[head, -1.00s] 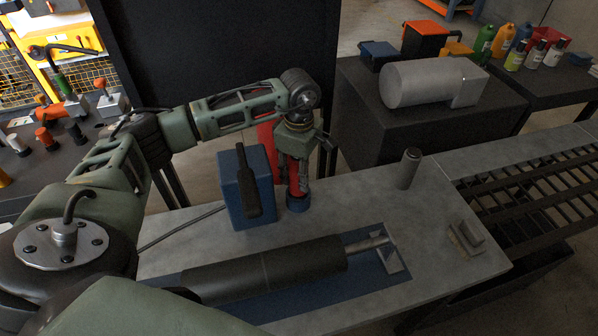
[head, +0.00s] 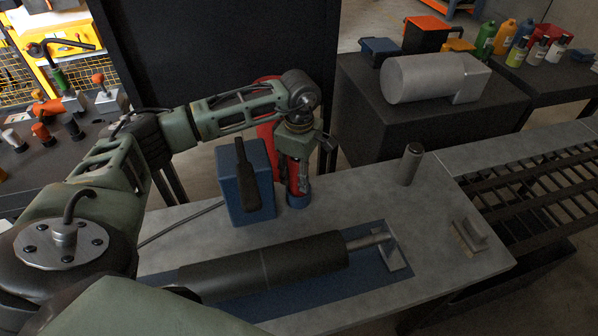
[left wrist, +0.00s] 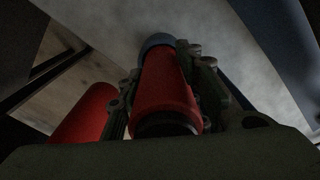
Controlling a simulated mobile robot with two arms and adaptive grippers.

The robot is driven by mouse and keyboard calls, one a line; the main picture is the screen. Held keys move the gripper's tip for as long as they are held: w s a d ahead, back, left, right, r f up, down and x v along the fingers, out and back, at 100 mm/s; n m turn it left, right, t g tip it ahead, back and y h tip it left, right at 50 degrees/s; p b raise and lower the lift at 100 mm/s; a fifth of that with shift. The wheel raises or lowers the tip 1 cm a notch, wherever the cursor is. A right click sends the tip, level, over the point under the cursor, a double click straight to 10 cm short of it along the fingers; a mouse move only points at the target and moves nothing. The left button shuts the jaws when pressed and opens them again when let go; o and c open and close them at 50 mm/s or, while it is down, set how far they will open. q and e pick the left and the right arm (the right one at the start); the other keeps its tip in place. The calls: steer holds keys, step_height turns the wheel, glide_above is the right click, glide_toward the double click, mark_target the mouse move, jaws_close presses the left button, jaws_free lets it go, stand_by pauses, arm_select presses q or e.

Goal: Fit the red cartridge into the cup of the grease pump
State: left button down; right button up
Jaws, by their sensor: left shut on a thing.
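The red cartridge (head: 303,178) stands about upright in my left gripper (head: 299,184), whose fingers are shut on it. The blue cup (head: 297,200) of the grease pump is directly below, on the bench. The cartridge's lower end lines up with the cup and meets its rim; I cannot tell how deep it sits. The left wrist view shows the cartridge (left wrist: 165,88) between the fingers, with the blue cup (left wrist: 157,41) around its far end. The grease pump's blue body (head: 262,200) with a black handle (head: 245,175) stands just left of the cup. My right gripper is not seen.
A black cylinder with a rod (head: 270,268) lies on a blue mat (head: 345,286) in front. A small grey can (head: 410,165) and a metal block (head: 468,236) stand to the right. Another red cylinder (head: 266,130) is behind my gripper. Bare bench lies between cup and can.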

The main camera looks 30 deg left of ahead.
mark_target(293, 163)
arm_select(q)
steer(key=shift+f+b, duration=1.1)
steer(key=shift+f, duration=0.3)
steer(key=c, duration=1.2)
jaws_free()
step_height(293, 163, up, 12)
steer(key=shift+r, duration=0.1)
steer(key=shift+d, duration=0.1)
